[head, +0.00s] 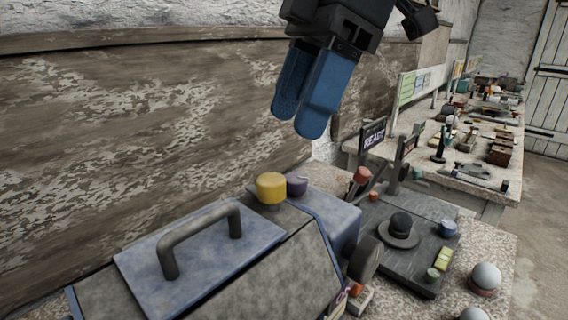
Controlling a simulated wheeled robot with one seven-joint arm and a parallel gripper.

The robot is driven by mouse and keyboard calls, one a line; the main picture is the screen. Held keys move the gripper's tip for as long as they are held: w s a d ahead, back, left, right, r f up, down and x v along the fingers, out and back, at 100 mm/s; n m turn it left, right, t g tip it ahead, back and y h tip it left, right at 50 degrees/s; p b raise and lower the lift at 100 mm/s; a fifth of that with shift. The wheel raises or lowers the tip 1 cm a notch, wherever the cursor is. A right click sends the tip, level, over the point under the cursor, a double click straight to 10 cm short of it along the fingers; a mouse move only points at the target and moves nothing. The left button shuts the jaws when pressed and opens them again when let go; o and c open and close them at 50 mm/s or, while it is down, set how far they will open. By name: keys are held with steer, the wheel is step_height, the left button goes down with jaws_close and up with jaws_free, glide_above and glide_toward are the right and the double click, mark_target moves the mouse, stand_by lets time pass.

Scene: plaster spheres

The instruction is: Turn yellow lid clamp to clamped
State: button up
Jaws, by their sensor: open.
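A yellow round knob (271,189), which looks like the yellow lid clamp, sits on top of the grey-blue machine at the end of its lid. The clamp's turned position cannot be told from this view. The lid (200,250) is a flat blue-grey plate with a dark arched handle (205,235). My gripper (298,122) has two blue fingers and hangs above and to the right of the yellow clamp, apart from it. It is open, points down and holds nothing visible.
To the right are a red knob (362,175), a "READY" sign (374,136) and a dark panel with a black knob (400,225). Pale spheres (486,277) lie at lower right. A worn wooden wall (120,130) stands behind.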

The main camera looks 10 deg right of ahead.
mark_target(273, 177)
steer(key=shift+p+x, duration=0.5)
steer(key=shift+x, duration=3.35)
steer(key=shift+d, duration=0.1)
steer(key=shift+c, duration=0.3)
steer(key=c, duration=1)
